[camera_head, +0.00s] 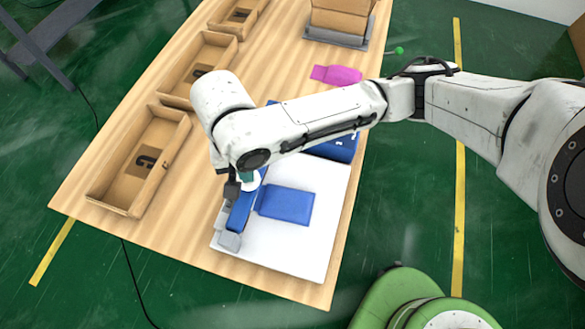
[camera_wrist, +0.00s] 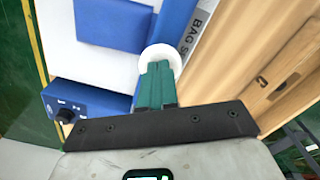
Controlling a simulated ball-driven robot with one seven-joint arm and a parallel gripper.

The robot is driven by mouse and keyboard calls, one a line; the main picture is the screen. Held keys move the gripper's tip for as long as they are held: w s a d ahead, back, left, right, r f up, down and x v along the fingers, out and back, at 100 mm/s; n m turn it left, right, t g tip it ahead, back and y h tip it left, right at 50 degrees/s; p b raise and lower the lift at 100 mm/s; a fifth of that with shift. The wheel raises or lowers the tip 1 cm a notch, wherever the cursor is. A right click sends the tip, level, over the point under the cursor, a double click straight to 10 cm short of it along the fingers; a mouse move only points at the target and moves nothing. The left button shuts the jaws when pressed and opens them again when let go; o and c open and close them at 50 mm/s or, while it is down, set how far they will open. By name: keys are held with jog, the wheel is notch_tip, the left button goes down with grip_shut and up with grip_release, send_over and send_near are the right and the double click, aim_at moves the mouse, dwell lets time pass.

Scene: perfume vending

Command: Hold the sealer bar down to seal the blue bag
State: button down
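The blue bag (camera_head: 286,205) lies flat on the white plate (camera_head: 300,250) of the sealer, its left end at the blue sealer bar (camera_head: 240,212). In the wrist view the bag (camera_wrist: 115,24) lies beside the bar (camera_wrist: 177,28), which carries a white round knob (camera_wrist: 160,55). My gripper (camera_head: 247,178) is over the far end of the bar. Its teal fingers (camera_wrist: 156,78) are together, with their tips at the knob and partly covering it. I cannot tell how hard they touch it. The bar looks lowered along the bag's edge.
A blue control box with a dial (camera_wrist: 68,112) sits at the sealer's end. Open cardboard trays (camera_head: 108,192) line the table's left side. A pink bag (camera_head: 337,75) and a cardboard box (camera_head: 340,18) are farther back. My arm crosses above the table.

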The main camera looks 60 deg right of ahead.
jog(key=shift+r+p, duration=2.8)
jog(key=shift+r, duration=0.25)
jog(key=shift+f, duration=0.1)
